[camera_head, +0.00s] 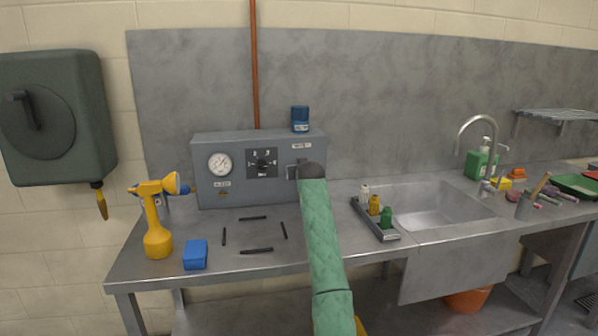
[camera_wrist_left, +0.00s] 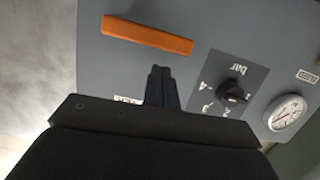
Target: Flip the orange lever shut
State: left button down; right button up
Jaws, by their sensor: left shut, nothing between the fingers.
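The orange lever (camera_wrist_left: 147,35) shows in the left wrist view as a straight bar on the front of the grey box, lying nearly crosswise in that upside-down picture. My left gripper (camera_wrist_left: 160,70) is shut and empty, with its dark fingertips a little below the lever in the picture and a small gap between them. I cannot tell the depth between fingertips and panel. In the head view my green left arm ends in front of the right part of the grey box (camera_head: 230,185) and hides the lever. My right gripper is not in view.
The panel has a black bar knob (camera_wrist_left: 231,93) and a round gauge (camera_wrist_left: 287,112). A blue item (camera_head: 300,118) stands on the box. Black bars (camera_head: 256,251), a blue block (camera_head: 195,255) and a yellow spray bottle (camera_head: 157,238) are on the bench. A bottle tray (camera_head: 391,235) is to the right.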

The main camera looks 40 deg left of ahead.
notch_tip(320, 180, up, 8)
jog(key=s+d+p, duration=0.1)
jog(key=p, duration=0.1)
pick_arm(q)
jog(key=r+b+v, duration=0.2)
jog(key=v, duration=0.8)
jog(key=shift+r, duration=0.2)
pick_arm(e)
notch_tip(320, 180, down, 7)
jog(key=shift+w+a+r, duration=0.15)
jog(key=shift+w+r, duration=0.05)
pick_arm(q)
jog(key=shift+f, duration=0.1)
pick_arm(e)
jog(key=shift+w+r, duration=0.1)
